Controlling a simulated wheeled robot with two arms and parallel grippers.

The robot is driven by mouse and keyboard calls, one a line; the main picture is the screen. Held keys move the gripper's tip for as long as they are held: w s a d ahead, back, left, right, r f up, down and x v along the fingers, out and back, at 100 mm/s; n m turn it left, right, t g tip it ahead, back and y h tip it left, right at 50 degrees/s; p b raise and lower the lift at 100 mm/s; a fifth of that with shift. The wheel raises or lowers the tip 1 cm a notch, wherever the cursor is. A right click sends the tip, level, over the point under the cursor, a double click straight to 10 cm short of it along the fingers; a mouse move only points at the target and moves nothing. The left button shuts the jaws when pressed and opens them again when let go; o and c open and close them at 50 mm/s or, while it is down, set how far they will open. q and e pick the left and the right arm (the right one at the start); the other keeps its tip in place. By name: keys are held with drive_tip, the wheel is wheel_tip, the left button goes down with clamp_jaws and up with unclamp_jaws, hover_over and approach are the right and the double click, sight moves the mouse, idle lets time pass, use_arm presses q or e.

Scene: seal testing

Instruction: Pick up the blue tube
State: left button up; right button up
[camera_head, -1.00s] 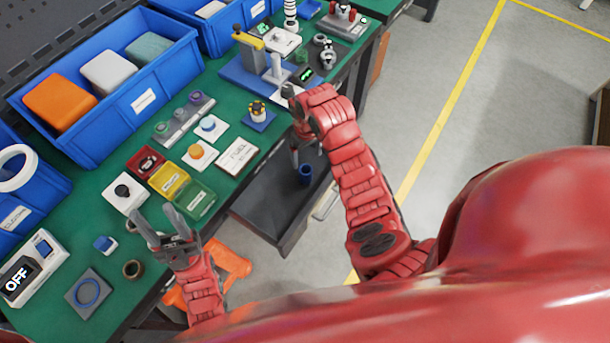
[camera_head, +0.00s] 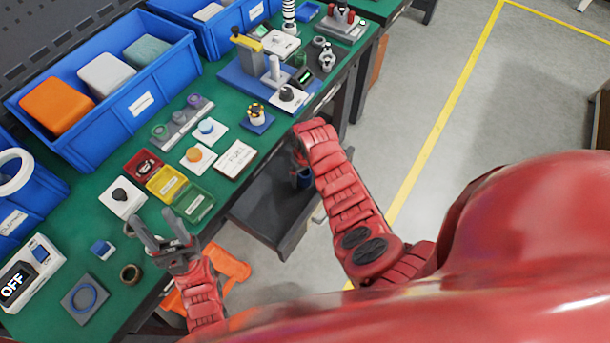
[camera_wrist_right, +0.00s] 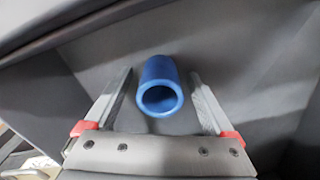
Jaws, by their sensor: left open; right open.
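The blue tube (camera_wrist_right: 160,85) stands in the dark grey drawer below the table. In the right wrist view it sits between the two open fingers of my right gripper (camera_wrist_right: 160,92), with a gap on each side. In the head view only a bit of the blue tube (camera_head: 304,178) shows beside my right arm, and the right gripper is mostly hidden behind its own wrist. My left gripper (camera_head: 158,232) is open and empty over the table's front edge, near the green box.
The open drawer (camera_head: 262,205) has walls around the tube. The green table (camera_head: 60,205) holds blue bins (camera_head: 125,112), red, yellow and green boxes, a white device reading OFF (camera_head: 28,275) and a grey plate with a blue ring (camera_head: 85,298). An orange object (camera_head: 215,275) is below the table.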

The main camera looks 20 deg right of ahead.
drive_tip(key=shift+f, duration=0.3)
clamp_jaws()
idle(0.3)
